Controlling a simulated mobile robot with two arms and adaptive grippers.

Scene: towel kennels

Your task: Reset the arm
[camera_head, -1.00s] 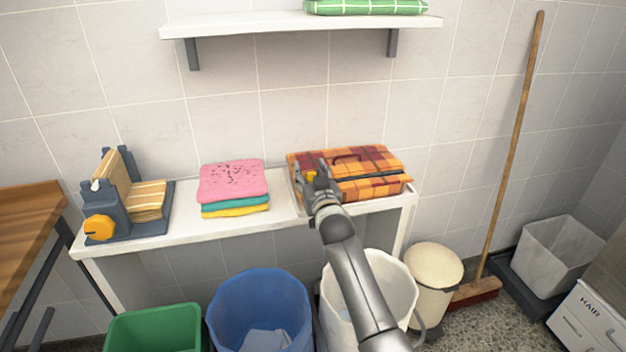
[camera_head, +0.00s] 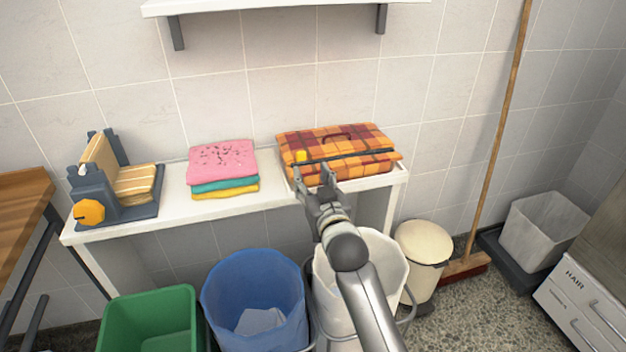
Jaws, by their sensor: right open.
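My right gripper (camera_head: 312,178) is open and empty, with its arm coming in from the bottom right. Its fingers point toward the wall, in front of an orange plaid case (camera_head: 350,146) with a dark strap and a yellow piece. The case sits on a white tray at the right end of the white shelf table (camera_head: 225,218). Whether the fingertips touch the tray or case, I cannot tell. My left gripper is out of view.
Folded pink, teal and yellow towels (camera_head: 222,165) and a grey holder with an orange knob (camera_head: 90,212) stand on the table. Below are a green bin (camera_head: 150,312), a blue bin (camera_head: 252,275) and a white bin (camera_head: 395,268). A broom (camera_head: 495,140) leans at right.

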